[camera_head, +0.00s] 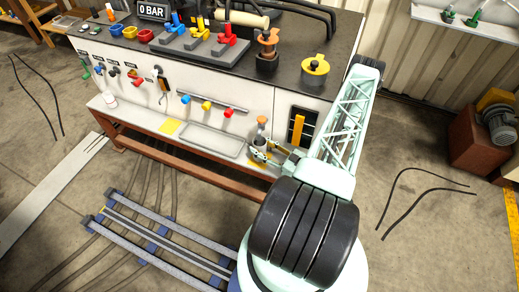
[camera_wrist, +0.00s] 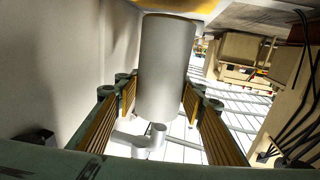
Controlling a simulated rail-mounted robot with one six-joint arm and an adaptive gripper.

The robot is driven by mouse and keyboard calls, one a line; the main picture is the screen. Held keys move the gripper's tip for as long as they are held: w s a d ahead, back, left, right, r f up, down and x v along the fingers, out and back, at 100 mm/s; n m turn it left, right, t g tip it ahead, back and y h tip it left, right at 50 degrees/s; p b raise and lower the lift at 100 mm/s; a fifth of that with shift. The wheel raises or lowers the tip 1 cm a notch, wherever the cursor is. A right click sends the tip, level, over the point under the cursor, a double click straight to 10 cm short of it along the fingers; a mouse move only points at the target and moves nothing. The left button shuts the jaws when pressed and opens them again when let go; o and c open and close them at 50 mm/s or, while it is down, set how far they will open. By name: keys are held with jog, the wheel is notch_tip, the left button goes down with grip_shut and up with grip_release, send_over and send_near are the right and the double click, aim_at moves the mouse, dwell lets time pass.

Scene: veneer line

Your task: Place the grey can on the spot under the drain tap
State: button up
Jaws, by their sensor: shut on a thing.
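The grey can (camera_wrist: 165,65) is a plain cylinder. In the wrist view it stands between the two ribbed fingers of my gripper (camera_wrist: 161,98), which are shut on its sides. A yellow-orange surface (camera_wrist: 190,5) shows close to the can's upper end in the picture. A grey pipe fitting (camera_wrist: 150,138), possibly the drain tap, shows near its other end. In the head view my gripper (camera_head: 263,151) is at the cabinet's low front ledge, over a yellow patch (camera_head: 257,167). The can is too small and covered there to tell whether it touches the patch.
The pale ledge (camera_head: 205,140) holds a shallow tray (camera_head: 212,139) and another yellow patch (camera_head: 169,126) to the left. A slot with an orange handle (camera_head: 298,128) is right of my gripper. Red, blue and yellow knobs (camera_head: 206,105) stick out above the ledge.

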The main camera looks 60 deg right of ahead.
jog(key=shift+f, duration=0.9)
jog(key=shift+f, duration=0.15)
jog(key=o, duration=0.9)
jog(key=shift+s+a+p, duration=0.15)
jog(key=shift+s, duration=2.85)
jog(key=shift+s+a+p, duration=0.1)
jog(key=shift+s+p, duration=0.05)
jog(key=shift+s, duration=2.8)
